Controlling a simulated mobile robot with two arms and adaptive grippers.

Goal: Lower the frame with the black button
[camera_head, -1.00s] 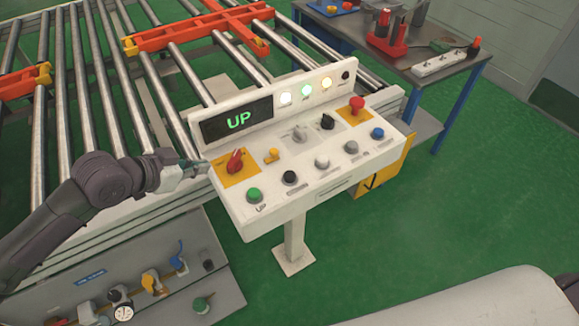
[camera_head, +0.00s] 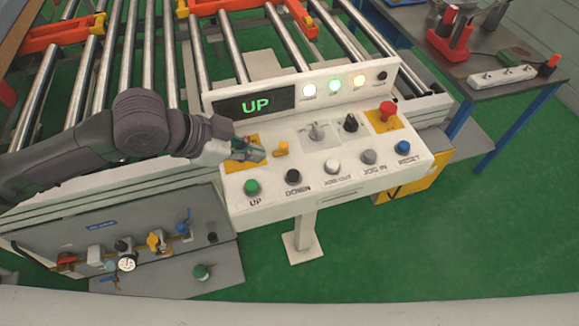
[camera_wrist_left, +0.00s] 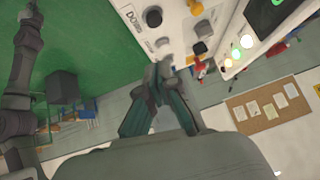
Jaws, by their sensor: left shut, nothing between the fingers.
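The black button (camera_head: 293,176), labelled DOWN, is on the white control panel (camera_head: 335,203), between the green UP button (camera_head: 252,187) and a white button (camera_head: 332,166). The black button also shows in the left wrist view (camera_wrist_left: 153,17). The display (camera_head: 254,104) reads UP in green. Orange frame parts (camera_head: 60,38) show among the rollers.
A yellow knob (camera_head: 282,148), a grey switch (camera_head: 316,131) and a red mushroom button (camera_head: 387,111) stand up from the panel. Steel rollers (camera_head: 201,55) lie behind it. A valve board (camera_head: 75,235) is at lower left. Green floor is free at the right.

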